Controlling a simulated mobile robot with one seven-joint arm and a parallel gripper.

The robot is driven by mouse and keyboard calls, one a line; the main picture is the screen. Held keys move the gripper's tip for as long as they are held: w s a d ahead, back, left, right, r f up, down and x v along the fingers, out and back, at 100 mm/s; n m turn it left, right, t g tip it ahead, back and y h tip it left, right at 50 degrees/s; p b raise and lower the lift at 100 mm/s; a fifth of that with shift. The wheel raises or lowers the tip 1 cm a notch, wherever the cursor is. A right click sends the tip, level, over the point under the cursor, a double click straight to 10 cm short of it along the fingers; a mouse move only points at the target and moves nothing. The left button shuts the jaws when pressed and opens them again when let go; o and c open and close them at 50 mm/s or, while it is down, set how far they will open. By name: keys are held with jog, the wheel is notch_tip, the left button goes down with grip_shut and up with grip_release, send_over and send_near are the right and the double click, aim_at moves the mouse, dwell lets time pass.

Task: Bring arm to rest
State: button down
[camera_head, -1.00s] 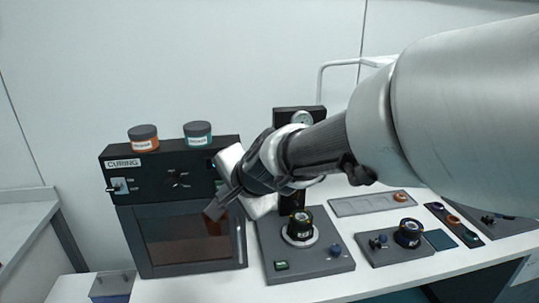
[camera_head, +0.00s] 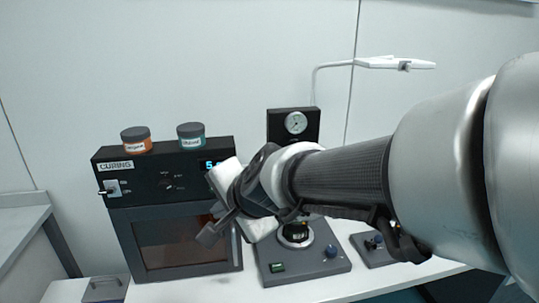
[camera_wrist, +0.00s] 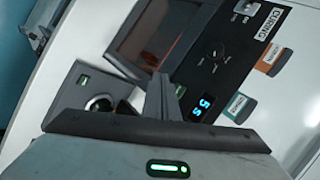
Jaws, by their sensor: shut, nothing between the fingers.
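My gripper (camera_head: 208,236) is in front of the right part of the curing oven's front in the head view, with the arm reaching in from the right. In the wrist view its fingers (camera_wrist: 161,92) are together with nothing between them. The black curing oven (camera_head: 172,190) has its door shut. Its lit blue display reads about "5" and is partly covered by my wrist in the head view. It also shows in the wrist view (camera_wrist: 225,60).
An orange-labelled jar (camera_head: 136,141) and a teal-labelled jar (camera_head: 191,138) stand on the oven. A grey base unit (camera_head: 330,262) with a knob is under my arm, with a gauge post (camera_head: 292,125) behind. A second unit (camera_head: 372,250) is partly hidden. A white lamp (camera_head: 395,63) stands behind.

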dwell(0.5)
jog(key=s+d+r+n+h+p, duration=0.2)
jog(key=s+d+r+p, duration=0.1)
jog(key=d, duration=0.5)
jog(key=s+d+r+n+g+h+p, duration=0.1)
jog(key=s+d+r+n+h+p, duration=0.1)
jog(key=s+d, duration=0.4)
jog(key=s+d+r+n+g+h+p, duration=0.1)
jog(key=s+d+r+n+p, duration=0.2)
jog(key=d, duration=0.8)
jog(key=shift+s+d+r+n+h+p, duration=0.2)
jog(key=shift+s+r+n+h+p, duration=0.2)
jog(key=shift+s+n+p, duration=0.55)
